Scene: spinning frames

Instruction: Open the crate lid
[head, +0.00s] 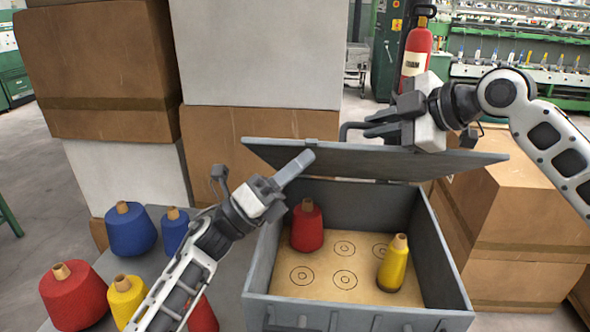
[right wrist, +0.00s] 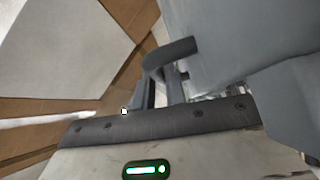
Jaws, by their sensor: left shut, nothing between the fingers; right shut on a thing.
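The grey crate (head: 258,285) stands open towards me, and its lid (head: 330,157) is raised and tilted above the back of the box. My right gripper (head: 372,127) is at the lid's upper edge, shut on the dark lid handle (head: 345,128). The handle also shows in the right wrist view (right wrist: 172,53), beside the grey lid surface (right wrist: 240,40). My left gripper (head: 298,168) is shut and empty, in front of the lid's left part. A red spool (head: 308,228) and a yellow spool (head: 393,265) stand inside on a floor marked with circles.
Blue (head: 130,229), red (head: 73,293) and yellow (head: 122,297) spools stand on the grey surface left of the crate, partly behind my left arm. Cardboard boxes (head: 505,205) stand at the right and behind. A fire extinguisher (head: 416,50) is at the back.

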